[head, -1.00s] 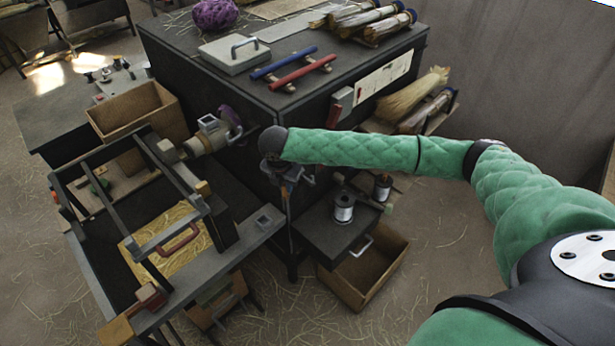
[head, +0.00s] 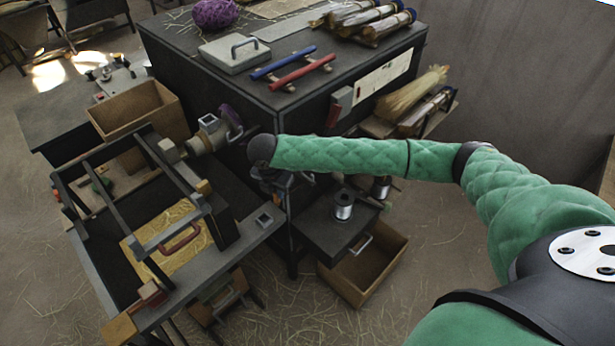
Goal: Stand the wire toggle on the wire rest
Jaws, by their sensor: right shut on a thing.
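My right gripper (head: 284,190) hangs under the dark wrist at the end of my green arm, in front of the black cabinet's near corner. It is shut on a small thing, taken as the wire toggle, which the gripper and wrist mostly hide. A wire spool (head: 343,205) stands upright on the low dark shelf to the right of the gripper. A square socket (head: 264,220) sits at the right end of the grey bench beam, just below and left of the gripper. I cannot tell which part is the wire rest. My left gripper is out of view.
The winding frame (head: 150,215) with its chuck (head: 210,133) fills the left.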

